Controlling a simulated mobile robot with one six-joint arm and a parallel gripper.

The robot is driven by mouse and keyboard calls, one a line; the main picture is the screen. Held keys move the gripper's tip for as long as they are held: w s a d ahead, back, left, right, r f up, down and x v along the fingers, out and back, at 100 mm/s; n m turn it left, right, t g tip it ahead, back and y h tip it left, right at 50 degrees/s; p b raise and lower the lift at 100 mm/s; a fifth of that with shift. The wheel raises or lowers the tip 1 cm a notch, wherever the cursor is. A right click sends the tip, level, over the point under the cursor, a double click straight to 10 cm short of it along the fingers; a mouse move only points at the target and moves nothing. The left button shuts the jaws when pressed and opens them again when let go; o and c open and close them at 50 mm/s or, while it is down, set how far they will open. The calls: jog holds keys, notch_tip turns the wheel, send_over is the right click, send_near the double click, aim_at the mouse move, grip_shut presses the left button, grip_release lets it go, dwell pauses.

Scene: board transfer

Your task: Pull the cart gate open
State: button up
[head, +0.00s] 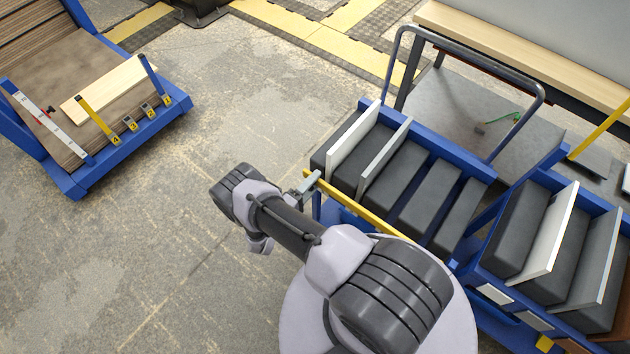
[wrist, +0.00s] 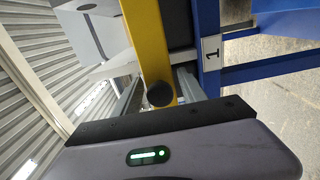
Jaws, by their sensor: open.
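The cart gate is a yellow bar (head: 350,205) along the near side of a blue cart (head: 425,150). In the wrist view the yellow bar (wrist: 148,40) runs down to a round black knob (wrist: 160,94). My gripper (head: 305,184) is at the bar's left end. In the wrist view my gripper (wrist: 160,86) is open, with one grey finger on each side of the bar near the knob. I cannot tell whether either finger touches it. My arm hides part of the gate's right end in the head view.
The cart holds dark padded dividers and upright boards (head: 353,139). A blue post with a "1" label (wrist: 211,50) stands right of the bar. A second blue cart (head: 480,258) is close on the right. A blue-framed platform (head: 72,188) is at left; floor between is clear.

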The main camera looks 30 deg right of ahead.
jog(key=shift+w+d, duration=0.15)
jog(key=shift+d, duration=0.25)
grip_shut()
dwell(1.2)
